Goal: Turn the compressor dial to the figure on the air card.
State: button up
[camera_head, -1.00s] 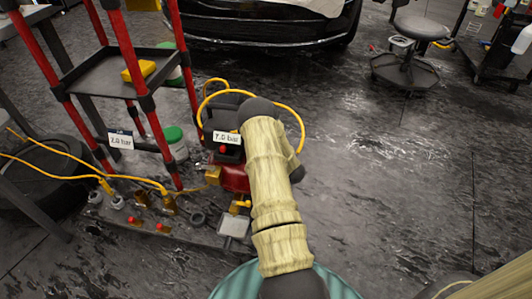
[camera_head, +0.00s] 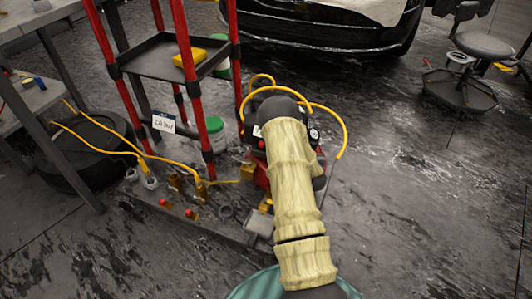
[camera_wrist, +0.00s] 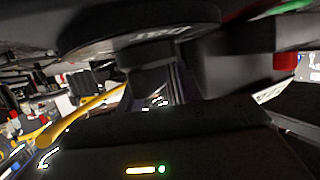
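The air card (camera_head: 163,122) is a small white card at the red-legged stand; it seems to read 2.0 bar. A small round gauge (camera_head: 313,135) shows at the arm's right edge. I cannot make out the dial or its reading there. In the wrist view a broad dark disc (camera_wrist: 140,30) with pale lettering fills the top, close to my gripper (camera_wrist: 155,85). I cannot tell whether that disc is the dial, or whether the fingers touch anything. The fingers are too dark to read.
The red-legged stand (camera_head: 184,85) with a dark shelf is just left of the compressor. Yellow hoses (camera_head: 338,120) loop around it and over the floor. A stool (camera_head: 463,85) and a black car (camera_head: 320,30) are behind. The floor at right is clear.

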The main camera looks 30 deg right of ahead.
jog(key=m+g+h+b, duration=0.2)
jog(key=m+h+b, duration=0.1)
jog(key=shift+s+d+f+m+g+h, duration=0.1)
jog(key=shift+s+d+m+g+h, duration=0.1)
jog(key=shift+d+m+g+h, duration=0.15)
jog(key=shift+s+d+m+g+h+b, duration=0.1)
jog(key=shift+s+m+g+h+b, duration=0.1)
jog(key=shift+m+g+h+b, duration=0.85)
jog(key=shift+s+d+m+g+h+b, duration=0.15)
jog(key=shift+m+g+h+b, duration=0.35)
jog(key=shift+m+g, duration=0.9)
jog(key=d+r+p+v, duration=0.1)
jog(key=r+p+v, duration=0.1)
jog(key=p+v, duration=1.25)
jog(key=s+a+r+n+y+p, duration=0.2)
jog(key=a+r+y+p, duration=0.4)
jog(key=a+r, duration=0.4)
notch_tip(320, 180, up, 3)
jog(key=shift+s+a+f+g+p, duration=0.2)
jog(key=shift+a+g+p, duration=0.1)
jog(key=shift+a+p, duration=0.1)
jog(key=shift+r, duration=0.1)
